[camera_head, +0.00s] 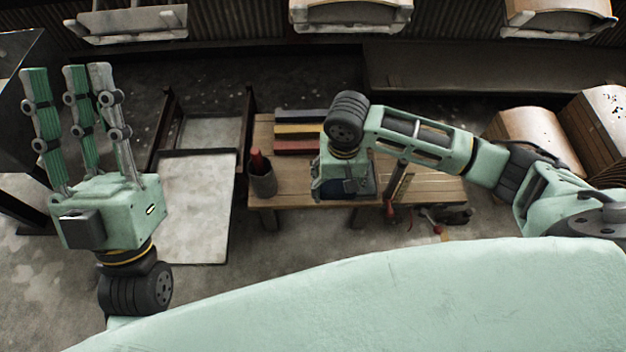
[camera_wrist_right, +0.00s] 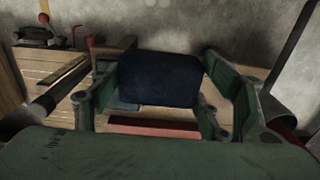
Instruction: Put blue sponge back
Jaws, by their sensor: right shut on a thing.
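The blue sponge (camera_wrist_right: 160,80) is dark navy and sits between the fingers of my right gripper (camera_wrist_right: 163,88) in the right wrist view. The fingers are shut on it from both sides. In the head view, my right gripper (camera_head: 342,190) points down over the wooden table (camera_head: 430,187), and its palm hides its fingers. A dark blue edge (camera_head: 333,188) shows below the palm. I cannot tell how high the sponge is above the table. My left gripper (camera_head: 80,78) is raised at the left, empty, with its fingers upright and apart.
Dark, yellow and red bars (camera_head: 300,130) lie at the table's back. A grey cup (camera_head: 262,180) with a red-handled thing stands at the table's left end. Red-handled tools (camera_head: 400,205) lie right of my right gripper. Brown boxes (camera_head: 530,130) stand at the right.

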